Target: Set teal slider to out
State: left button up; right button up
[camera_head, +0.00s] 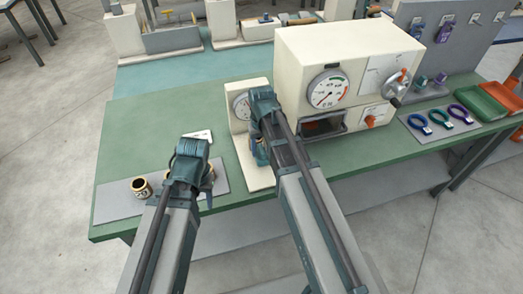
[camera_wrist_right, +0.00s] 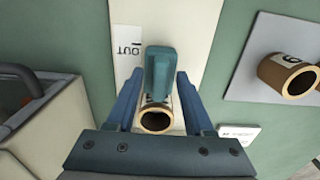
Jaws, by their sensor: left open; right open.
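The teal slider (camera_wrist_right: 160,72) is an upright teal block on a narrow cream base (camera_wrist_right: 187,25). A label reading OUT (camera_wrist_right: 128,45) lies on the base beside it, upside down in the right wrist view. My right gripper (camera_wrist_right: 160,82) is open, with its blue fingers on either side of the slider; I cannot tell whether they touch it. A brown tube (camera_wrist_right: 155,119) stands between the fingers, nearer the palm. In the head view my right gripper (camera_head: 260,150) hides the slider. My left gripper (camera_head: 206,185) is open and empty-looking, low over the grey mat (camera_head: 115,201).
A cream machine with a red-needled dial (camera_head: 330,89) and a crank (camera_head: 397,87) stands right of my right arm. Coloured rings (camera_head: 441,116) and trays (camera_head: 482,101) lie far right.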

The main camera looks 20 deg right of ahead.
grip_shut()
dwell(1.3)
